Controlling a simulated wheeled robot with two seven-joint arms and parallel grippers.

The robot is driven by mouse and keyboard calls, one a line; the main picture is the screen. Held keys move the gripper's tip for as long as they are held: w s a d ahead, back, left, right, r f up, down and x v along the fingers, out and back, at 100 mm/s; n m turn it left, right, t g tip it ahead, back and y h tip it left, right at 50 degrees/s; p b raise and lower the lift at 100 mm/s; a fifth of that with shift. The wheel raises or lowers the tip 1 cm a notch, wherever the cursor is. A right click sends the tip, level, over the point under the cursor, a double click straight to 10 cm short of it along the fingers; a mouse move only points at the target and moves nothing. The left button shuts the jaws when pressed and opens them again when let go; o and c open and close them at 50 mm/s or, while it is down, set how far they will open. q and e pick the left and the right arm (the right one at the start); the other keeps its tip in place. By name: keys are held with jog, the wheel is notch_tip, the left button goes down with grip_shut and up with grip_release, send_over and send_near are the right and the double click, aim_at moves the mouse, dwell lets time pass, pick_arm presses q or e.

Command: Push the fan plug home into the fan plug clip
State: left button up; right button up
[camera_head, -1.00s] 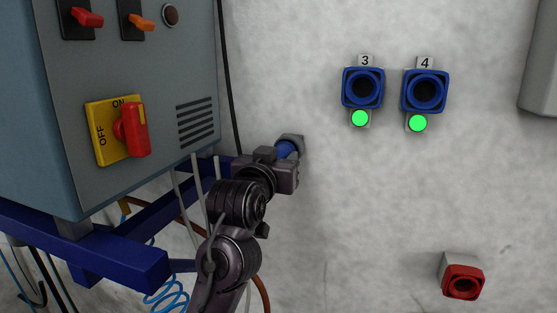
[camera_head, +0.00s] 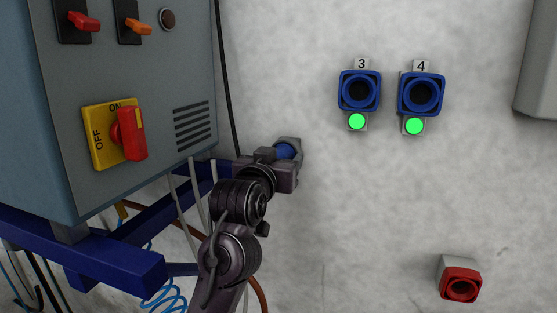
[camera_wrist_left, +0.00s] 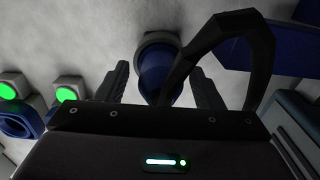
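The blue fan plug (camera_head: 285,151) sits at the grey fan plug clip (camera_head: 295,144) on the wall, just right of the cabinet. How deep it sits I cannot tell. My left gripper (camera_head: 284,165) is right at the plug and hides its near end. In the left wrist view, the blue plug (camera_wrist_left: 158,76) stands between the two dark fingers of my left gripper (camera_wrist_left: 160,85). The fingers are apart, and narrow gaps seem to show beside the plug. A black loop (camera_wrist_left: 262,50) arches to the right of it. My right gripper is not in view.
A grey cabinet (camera_head: 150,60) with a yellow and red switch is close on the left, above a blue frame (camera_head: 90,245). Blue sockets 3 (camera_head: 359,91) and 4 (camera_head: 421,95) have green lights. A red socket (camera_head: 460,285) is low right. The wall between is clear.

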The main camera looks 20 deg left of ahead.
pick_arm(q)
jog(key=shift+s+f, duration=0.1)
jog(key=shift+s, duration=0.05)
jog(key=s+b, duration=0.4)
jog(key=s, duration=0.3)
jog(key=shift+s, duration=0.25)
jog(key=shift+a, duration=0.1)
